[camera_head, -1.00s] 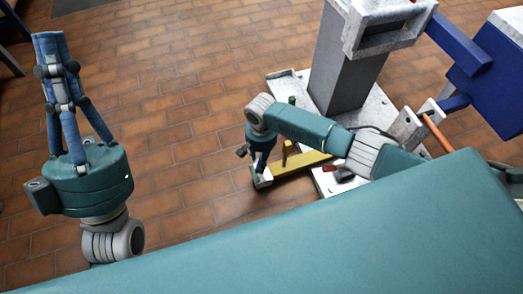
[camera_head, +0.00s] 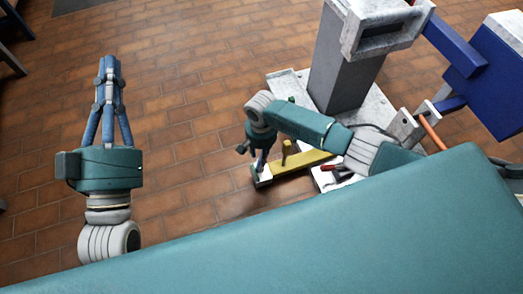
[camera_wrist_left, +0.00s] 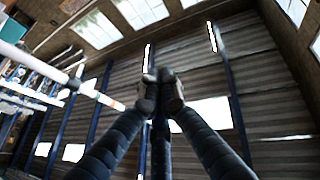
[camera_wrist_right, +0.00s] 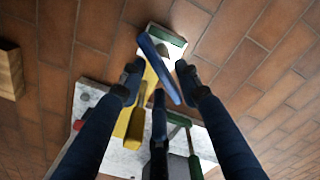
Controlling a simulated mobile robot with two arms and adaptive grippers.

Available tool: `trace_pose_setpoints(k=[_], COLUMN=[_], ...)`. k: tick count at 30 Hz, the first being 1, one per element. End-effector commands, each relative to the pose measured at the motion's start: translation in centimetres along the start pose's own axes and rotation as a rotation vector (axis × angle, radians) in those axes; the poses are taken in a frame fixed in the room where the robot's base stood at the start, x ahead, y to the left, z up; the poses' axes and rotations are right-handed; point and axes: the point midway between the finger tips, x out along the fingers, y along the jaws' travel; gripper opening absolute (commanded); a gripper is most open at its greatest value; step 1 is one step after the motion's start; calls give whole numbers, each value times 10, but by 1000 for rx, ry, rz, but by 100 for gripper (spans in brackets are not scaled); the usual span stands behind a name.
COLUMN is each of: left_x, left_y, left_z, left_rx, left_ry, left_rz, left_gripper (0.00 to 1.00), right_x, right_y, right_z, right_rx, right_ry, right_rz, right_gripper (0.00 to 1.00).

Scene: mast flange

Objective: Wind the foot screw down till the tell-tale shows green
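My right gripper (camera_head: 260,164) points down at the outer end of a yellow beam (camera_head: 306,159) low over the floor. In the right wrist view its fingers (camera_wrist_right: 159,77) are spread apart on either side of a blue bar (camera_wrist_right: 157,60), which seems to be the foot screw's handle; I cannot tell if they touch it. The yellow beam (camera_wrist_right: 137,122) runs beneath, with a pale, green-edged end piece (camera_wrist_right: 168,36) beyond. I cannot make out which part is the tell-tale. My left gripper (camera_head: 109,66) points up, fingertips together and empty; the left wrist view (camera_wrist_left: 160,93) agrees.
A grey mast (camera_head: 345,80) stands on a pale base plate (camera_head: 287,80). A red-handled part (camera_head: 337,168) lies near my right forearm. A blue box (camera_head: 480,90) is at right. Tiled floor (camera_head: 200,120) is open between my arms.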

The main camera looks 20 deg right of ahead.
Motion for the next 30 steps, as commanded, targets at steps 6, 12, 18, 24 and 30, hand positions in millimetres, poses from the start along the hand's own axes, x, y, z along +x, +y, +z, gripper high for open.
trace_pose_setpoints(k=[6, 12, 18, 24, 30], left_x=[-2, -8, -15, -19, -19], left_y=[-3, -6, -9, -10, -10], left_z=[26, 50, 71, 80, 80], left_rx=[5, 8, 10, 11, 11], left_ry=[-121, -230, -330, -367, -366], left_rz=[-6, -12, -18, -20, -20], left_gripper=[0, 0, 0, 0, 0], right_x=[-6, -10, -13, -13, -13], right_y=[0, 0, 0, 0, 0], right_z=[0, 0, 0, 0, 0], right_rx=[0, 0, 0, 0, 0], right_ry=[0, 0, 0, 0, 0], right_rz=[0, 0, 0, 0, 0], right_gripper=[33, 33, 33, 33, 33])
